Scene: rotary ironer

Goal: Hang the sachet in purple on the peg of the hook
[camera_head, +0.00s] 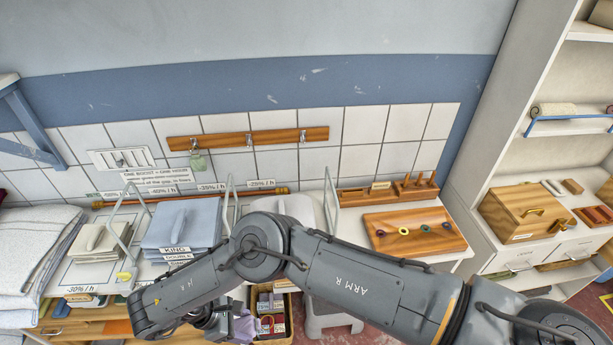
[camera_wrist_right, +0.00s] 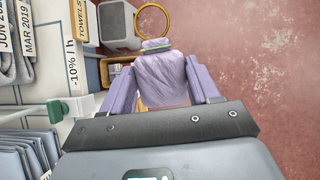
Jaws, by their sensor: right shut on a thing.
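A purple sachet (camera_wrist_right: 160,78) with a yellow ring loop (camera_wrist_right: 153,18) is held between the fingers of my right gripper (camera_wrist_right: 158,84). In the head view the sachet (camera_head: 244,326) shows partly behind my right wrist, low at the front of the bench. A wooden rail (camera_head: 225,139) on the tiled wall carries several metal hooks: a left hook (camera_head: 195,143), a middle hook (camera_head: 249,139) and a right hook (camera_head: 302,134). The middle and right hooks look bare. My left gripper is not in view.
Folded blue linen (camera_head: 183,222) and white towels (camera_head: 35,245) lie on the bench at left. Thin metal hoops (camera_head: 329,190) stand up along the bench below the rail. A wooden board with coloured rings (camera_head: 414,231) is at right. My right arm crosses the front.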

